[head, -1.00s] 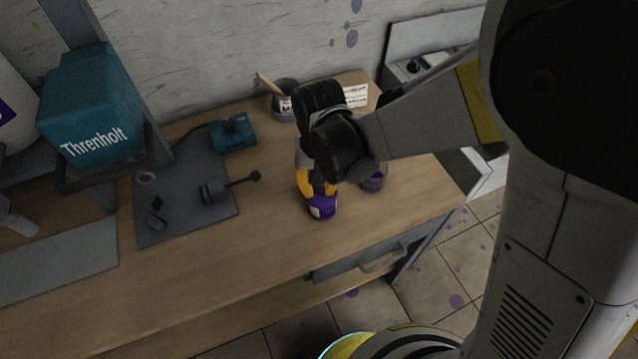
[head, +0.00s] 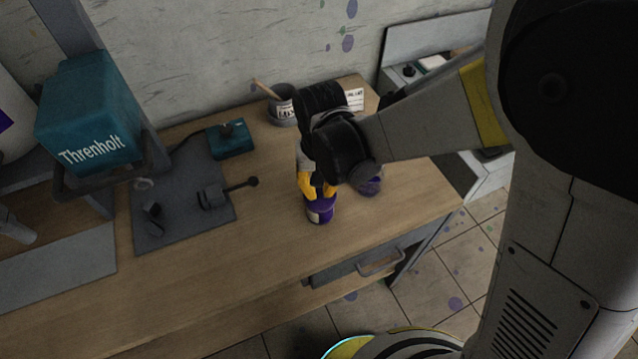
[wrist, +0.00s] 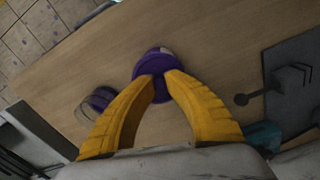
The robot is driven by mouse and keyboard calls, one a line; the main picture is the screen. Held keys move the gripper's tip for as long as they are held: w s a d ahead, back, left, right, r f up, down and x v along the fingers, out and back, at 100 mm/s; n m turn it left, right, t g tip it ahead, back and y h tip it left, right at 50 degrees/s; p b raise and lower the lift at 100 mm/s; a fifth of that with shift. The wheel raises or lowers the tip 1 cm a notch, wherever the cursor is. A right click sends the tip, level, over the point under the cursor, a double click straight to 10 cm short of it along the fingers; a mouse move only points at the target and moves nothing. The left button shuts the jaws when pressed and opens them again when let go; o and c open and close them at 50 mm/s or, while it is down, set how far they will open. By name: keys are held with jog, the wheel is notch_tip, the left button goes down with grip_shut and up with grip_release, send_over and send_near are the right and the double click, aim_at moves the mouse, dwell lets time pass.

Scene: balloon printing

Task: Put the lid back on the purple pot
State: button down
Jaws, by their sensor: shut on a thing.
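In the wrist view, my gripper (wrist: 161,77) has its two yellow fingers closed on the middle of a round purple lid (wrist: 146,68). The purple pot (head: 320,214), with a white label, stands on the bench directly under my gripper (head: 318,190) in the head view. The lid is right at the pot's top and hides its opening; I cannot tell whether it is fully seated. Part of the pot's pale label (wrist: 166,50) shows past the lid's edge in the wrist view.
A second container with purple in it (wrist: 97,101) stands beside the pot, partly behind my arm in the head view (head: 370,187). A grey mat (head: 185,235) with dark fixtures lies left. A teal box (head: 231,140) and grey tub (head: 284,112) are behind. Bench front left is clear.

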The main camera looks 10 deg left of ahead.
jog(key=c, duration=0.8)
grip_release()
jog(key=shift+c, duration=0.2)
jog(key=shift+r+p, duration=2.45)
jog(key=shift+r, duration=1.1)
grip_shut()
jog(key=shift+f, duration=0.3)
